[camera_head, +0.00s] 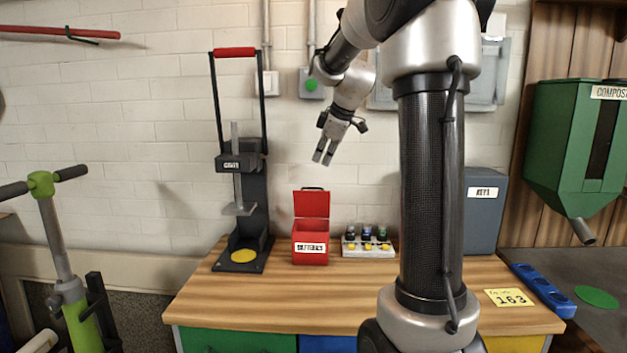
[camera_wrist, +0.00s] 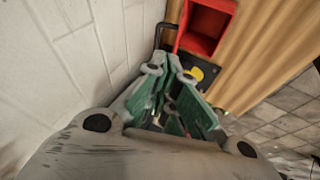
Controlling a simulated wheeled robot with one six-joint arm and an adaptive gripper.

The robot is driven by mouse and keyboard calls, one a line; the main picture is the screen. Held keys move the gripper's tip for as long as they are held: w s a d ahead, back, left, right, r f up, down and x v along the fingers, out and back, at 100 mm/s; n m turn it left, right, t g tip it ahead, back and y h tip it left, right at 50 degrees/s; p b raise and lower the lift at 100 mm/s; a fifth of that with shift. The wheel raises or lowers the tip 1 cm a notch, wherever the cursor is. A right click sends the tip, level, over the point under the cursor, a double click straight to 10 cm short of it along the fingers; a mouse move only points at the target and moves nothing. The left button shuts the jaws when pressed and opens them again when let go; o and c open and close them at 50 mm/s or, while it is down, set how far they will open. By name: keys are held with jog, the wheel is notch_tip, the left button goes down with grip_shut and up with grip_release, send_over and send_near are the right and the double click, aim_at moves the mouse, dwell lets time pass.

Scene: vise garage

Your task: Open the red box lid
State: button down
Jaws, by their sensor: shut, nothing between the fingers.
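The red box (camera_head: 310,249) stands on the wooden workbench, with a white label on its front. Its red lid (camera_head: 312,204) stands raised at the back, and the box is open at the top. In the wrist view the open red box (camera_wrist: 206,28) shows at the top, and I can see into it. My gripper (camera_head: 323,159) hangs in the air above and a little right of the raised lid, apart from it. It is shut and empty. Its green-padded fingers also show in the wrist view (camera_wrist: 180,98).
A black press (camera_head: 240,205) with a red handle stands left of the box. A white rack (camera_head: 368,249) of small bottles stands to its right. A grey box (camera_head: 483,215) is farther right. The front of the workbench (camera_head: 300,300) is clear.

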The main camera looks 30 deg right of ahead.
send_over(314, 201)
jog(key=f, duration=0.8)
jog(key=shift+w+d+f, duration=0.15)
jog(key=shift+w+f, duration=0.15)
jog(key=shift+f, duration=0.1)
jog(key=shift+w+d+m+g+y, duration=0.15)
jog(key=shift+w+d+g+y, duration=0.15)
jog(key=shift+w+d+g, duration=0.25)
jog(key=shift+w+d+m+g+y, duration=0.15)
jog(key=shift+w+d+g+y, duration=0.15)
jog(key=shift+w, duration=0.4)
jog(key=shift+w+d, duration=0.35)
jog(key=shift+w, duration=0.25)
